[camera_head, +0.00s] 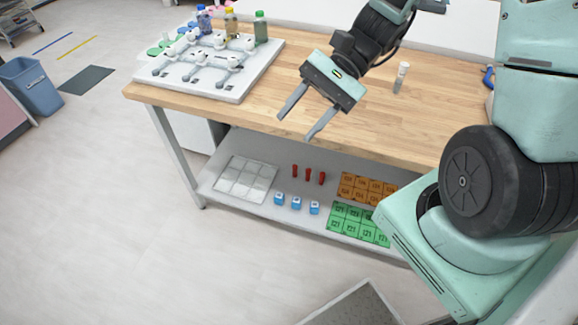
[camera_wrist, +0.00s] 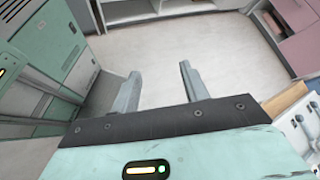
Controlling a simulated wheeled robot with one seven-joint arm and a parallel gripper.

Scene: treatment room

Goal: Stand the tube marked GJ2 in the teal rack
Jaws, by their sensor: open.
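A small tube with a white cap (camera_head: 401,77) stands upright on the wooden workbench (camera_head: 440,110), right of my gripper. Any marking on it is too small to read, so I cannot tell whether it is GJ2. I cannot make out a teal rack in either view. My gripper (camera_head: 296,127) is open and empty, above the front edge of the bench and apart from the tube. In the wrist view its two fingers (camera_wrist: 159,72) are spread with only floor behind them.
A white board with grey fittings (camera_head: 205,82) lies at the bench's left end, with bottles (camera_head: 261,27) behind. The lower shelf (camera_head: 240,210) holds a clear divided tray, red pieces, blue cubes, and orange and green label blocks. A blue bin (camera_head: 32,86) stands left.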

